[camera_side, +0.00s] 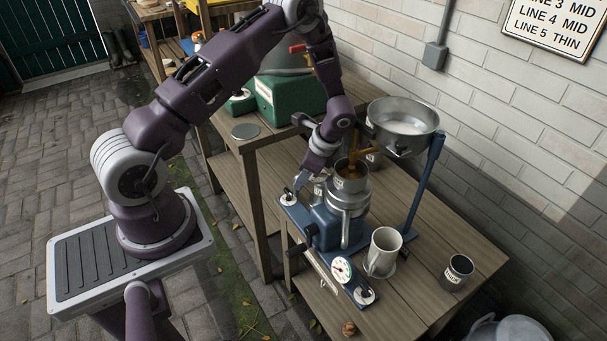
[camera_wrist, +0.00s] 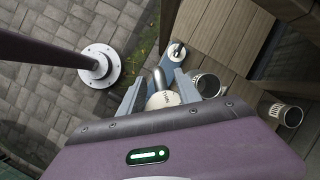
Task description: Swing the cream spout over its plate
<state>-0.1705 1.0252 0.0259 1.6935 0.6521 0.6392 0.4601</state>
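The cream separator (camera_side: 326,226) has a blue body with a metal bowl on top and stands on a blue base on the wooden bench. A small round pale plate (camera_side: 289,199) sits at the base's far left end; a pale plate on a blue strip also shows in the wrist view (camera_wrist: 176,51). My gripper (camera_side: 304,180) is low beside the separator, close to that plate. In the wrist view its fingers (camera_wrist: 157,84) stand apart. A metal spout-like tube (camera_wrist: 159,77) and a lettered disc (camera_wrist: 163,99) show between them. I cannot tell whether the fingers touch the tube.
A second plate (camera_side: 365,294) and a dial (camera_side: 342,269) are at the base's near end. A white mug (camera_side: 384,252) stands beside the separator, and a labelled metal cup (camera_side: 457,272) stands farther right. A metal basin (camera_side: 403,121) is above on a blue post (camera_side: 424,184). A green box (camera_side: 290,100) stands behind.

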